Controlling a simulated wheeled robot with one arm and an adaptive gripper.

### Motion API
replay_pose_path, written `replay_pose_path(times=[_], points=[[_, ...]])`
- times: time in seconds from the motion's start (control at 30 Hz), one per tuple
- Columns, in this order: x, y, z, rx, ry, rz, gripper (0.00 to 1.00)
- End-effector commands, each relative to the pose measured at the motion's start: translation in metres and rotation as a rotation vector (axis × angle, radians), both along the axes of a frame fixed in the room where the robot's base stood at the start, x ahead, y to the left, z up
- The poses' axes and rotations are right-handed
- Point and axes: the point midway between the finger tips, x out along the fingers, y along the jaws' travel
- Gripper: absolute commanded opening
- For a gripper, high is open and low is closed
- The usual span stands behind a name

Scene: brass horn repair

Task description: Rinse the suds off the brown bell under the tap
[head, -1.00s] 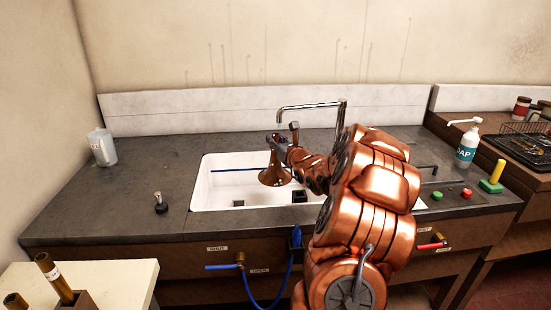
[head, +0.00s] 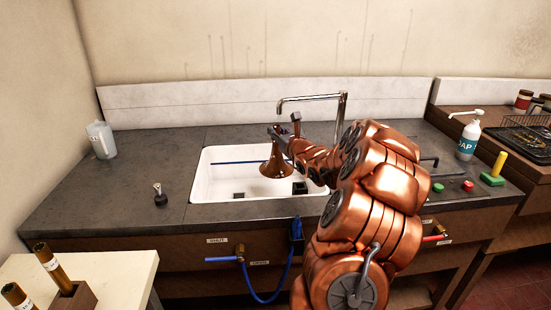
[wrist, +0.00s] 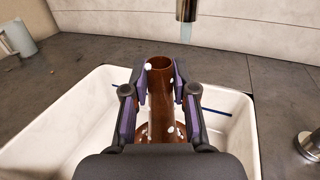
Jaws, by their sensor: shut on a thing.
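The brown bell (head: 277,165) hangs upright over the sink, flared end down. My gripper (head: 277,132) is shut on its narrow neck. In the wrist view the bell's tube (wrist: 160,100) stands between the two fingers of my gripper (wrist: 160,90), and several white suds blobs cling to it. The tap (head: 310,97) has its spout end just above and near the bell. In the wrist view the spout (wrist: 186,10) is beyond the bell's top, slightly right, with a short pale bluish stretch below it, perhaps water. The bell's far side is hidden.
The white sink (head: 215,185) lies under the bell, with a blue rod along its back and dark blocks inside. A soap bottle (head: 469,140), green and red buttons and a yellow-handled brush stand right. A pale jug (head: 101,139) stands left. Blue-handled valve (head: 222,259) is on the front.

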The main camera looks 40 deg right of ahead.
Motion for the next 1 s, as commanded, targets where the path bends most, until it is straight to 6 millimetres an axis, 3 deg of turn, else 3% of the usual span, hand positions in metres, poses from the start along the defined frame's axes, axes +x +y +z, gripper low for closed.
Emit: replay_pose_path(times=[0.5,1.0], points=[[0.002,0.005,0.0,0.001,-0.001,0.001,0.0],[-0.025,0.02,-0.003,0.002,-0.002,-0.001,0.0]])
